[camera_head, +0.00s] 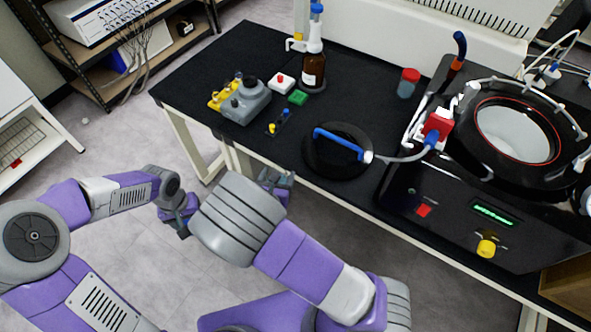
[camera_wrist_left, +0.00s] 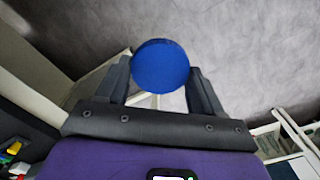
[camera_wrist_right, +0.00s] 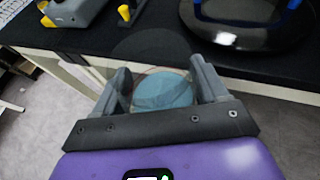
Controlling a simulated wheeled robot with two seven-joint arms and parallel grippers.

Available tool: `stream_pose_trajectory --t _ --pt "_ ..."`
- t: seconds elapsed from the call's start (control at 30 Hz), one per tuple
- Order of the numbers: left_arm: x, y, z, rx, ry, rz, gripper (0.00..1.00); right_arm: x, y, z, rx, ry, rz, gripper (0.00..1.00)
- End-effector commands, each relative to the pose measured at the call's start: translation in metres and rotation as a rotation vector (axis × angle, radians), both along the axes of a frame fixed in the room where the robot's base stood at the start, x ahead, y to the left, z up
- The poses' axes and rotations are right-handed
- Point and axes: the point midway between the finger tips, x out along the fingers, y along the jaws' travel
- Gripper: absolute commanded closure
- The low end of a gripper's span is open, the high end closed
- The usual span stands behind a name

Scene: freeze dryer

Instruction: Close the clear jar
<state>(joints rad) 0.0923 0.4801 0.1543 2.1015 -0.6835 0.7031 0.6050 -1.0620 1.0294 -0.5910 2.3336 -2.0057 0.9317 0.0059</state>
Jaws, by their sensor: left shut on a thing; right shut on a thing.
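My left gripper (camera_wrist_left: 160,85) is shut on a round blue lid (camera_wrist_left: 160,66), seen face-on between the fingers in the left wrist view. In the head view this gripper (camera_head: 182,226) is low at the left, over the floor. My right gripper (camera_wrist_right: 164,88) is shut on the clear jar (camera_wrist_right: 163,90), an open-looking transparent vessel with pale teal contents. In the head view the right gripper (camera_head: 276,180) is just off the bench's front edge, and my arm mostly hides the jar. The lid and the jar are apart.
The black bench (camera_head: 225,65) holds a grey and yellow device (camera_head: 245,101), a brown bottle (camera_head: 313,70), a red-capped jar (camera_head: 407,84), a black round lid with blue handle (camera_head: 335,165) and the freeze dryer (camera_head: 455,215). Open floor lies in front at the left.

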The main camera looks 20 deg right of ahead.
Motion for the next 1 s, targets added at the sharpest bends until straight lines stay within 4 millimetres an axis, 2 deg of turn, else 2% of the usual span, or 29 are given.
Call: stream_pose_trajectory --t 0.2,0.4,0.83,1.0 --pt "0.0 0.0 0.0 0.0 0.0 0.0 0.61 0.005 0.037 -0.005 0.001 0.0 0.191 0.89" --pt "0.0 0.0 0.0 0.0 0.0 0.0 0.61 0.008 0.053 -0.007 0.001 -0.002 0.274 0.89" --pt "0.002 -0.002 0.002 0.001 -0.001 0.005 0.61 0.008 0.055 -0.008 0.001 0.0 0.284 0.89" --pt "0.019 -0.021 0.017 0.011 -0.011 0.071 0.61 0.008 0.055 -0.008 0.001 -0.002 0.284 0.89"
